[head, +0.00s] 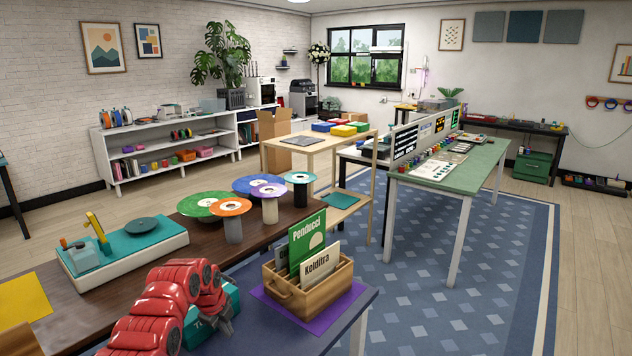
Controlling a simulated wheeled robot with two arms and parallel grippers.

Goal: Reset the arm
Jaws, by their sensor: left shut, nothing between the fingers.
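My red left arm comes in at the lower left, over the front of the table. Its dark left gripper (222,322) is small and partly hidden by the arm; it is shut and empty, beside a teal box (231,297) that the arm partly covers. I cannot tell whether it touches the box. My right gripper is not in view.
To the right, a wooden crate (333,290) holding upright sleeves stands on a purple mat (262,298). Behind are several coloured discs on stands, including a green disc (199,203), and a white-and-teal turntable (165,243). Open floor lies right of the table.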

